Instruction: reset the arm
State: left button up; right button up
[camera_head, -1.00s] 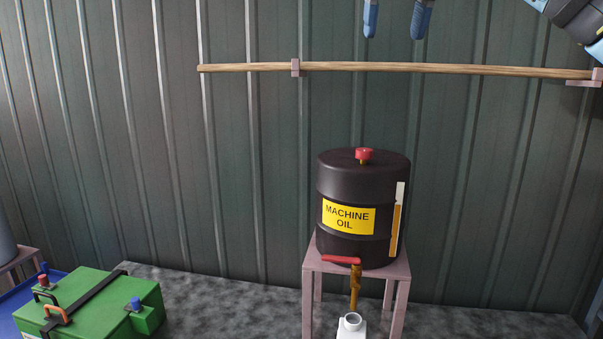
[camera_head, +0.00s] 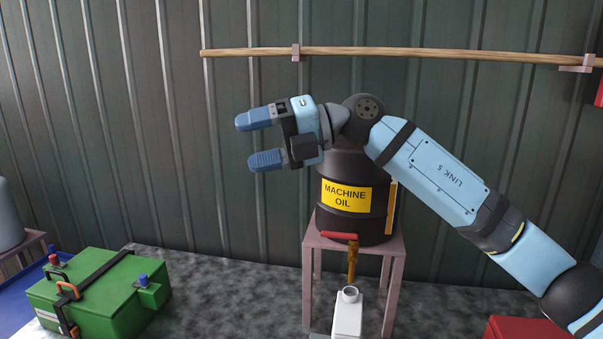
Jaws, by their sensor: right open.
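My right arm comes in from the right edge and reaches across the middle of the view. My right gripper (camera_head: 252,140) is at its end, pointing left. Its two blue fingers are apart with nothing between them. The gripper is in front of the corrugated wall, at the upper left of the black machine oil drum (camera_head: 346,225). The wrist and arm hide the drum's top. My left gripper is not in view.
The drum stands on a pinkish stand (camera_head: 393,245). A red-handled tap (camera_head: 340,236) sits above a white bottle (camera_head: 348,315). A green box (camera_head: 95,300) is at lower left, a red object (camera_head: 522,329) at lower right. A wooden rail (camera_head: 420,54) runs along the wall.

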jog(key=s+d+f+m+t+h, duration=0.1)
jog(key=d+f+m+t+h, duration=0.5)
jog(key=d+f+m+t, duration=0.95)
jog(key=s+d+f+m+t+h, duration=0.1)
jog(key=d+f+m+t+h, duration=0.55)
jog(key=f+m, duration=1)
jog(key=s+d+f+m+g+h, duration=0.3)
jog(key=s+d+f+m+g, duration=0.45)
jog(key=s+f, duration=0.2)
jog(key=s+d+f+g, duration=0.2)
jog(key=s+f+g, duration=0.2)
jog(key=s, duration=0.6)
jog(key=s+d+f+g, duration=0.1)
jog(key=s+f+g, duration=0.35)
jog(key=s, duration=0.65)
jog(key=w+a+f+t+y+b, duration=0.1)
jog(key=w+a+f+t+b, duration=0.1)
jog(key=f+b, duration=0.35)
jog(key=w+a+f+t+y+b, duration=0.1)
jog(key=w+a+f+t+b, duration=0.15)
jog(key=f, duration=0.65)
jog(key=w+a+f+t+y+b, duration=0.1)
jog(key=w+a+f+t+b, duration=0.15)
jog(key=f, duration=0.55)
notch_tip(320, 180, up, 12)
jog(key=p, duration=1.3)
jog(key=shift+s+d+r+n, duration=0.2)
jog(key=shift+d+r+n, duration=0.05)
jog(key=shift+d+n, duration=0.2)
